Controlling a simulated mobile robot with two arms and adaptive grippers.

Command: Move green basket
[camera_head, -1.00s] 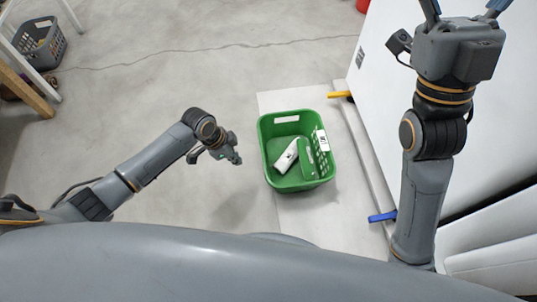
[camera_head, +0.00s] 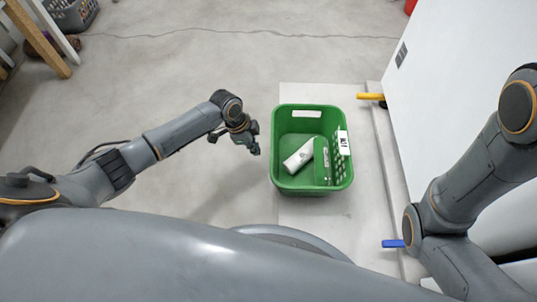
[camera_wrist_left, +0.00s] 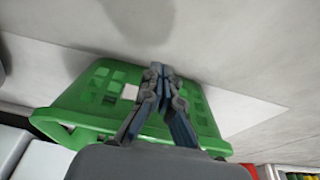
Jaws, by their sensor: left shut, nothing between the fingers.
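The green basket (camera_head: 283,178) stands upright on a pale mat (camera_head: 300,222) on the floor, right of centre in the head view. It holds a white item (camera_head: 299,156) and a green item (camera_head: 323,160). My left gripper (camera_head: 256,149) is just left of the basket, shut and empty. In the left wrist view, the closed fingers (camera_wrist_left: 158,72) show in front of the basket (camera_wrist_left: 95,88), and I cannot tell if they touch it. My right arm is at the right edge of the head view, and its gripper is out of frame.
A white panel (camera_head: 455,80) rises to the right of the basket, with a yellow piece (camera_head: 370,96) and a blue piece (camera_head: 393,243) near its foot. A grey basket (camera_head: 73,14) stands at the far upper left beside wooden legs.

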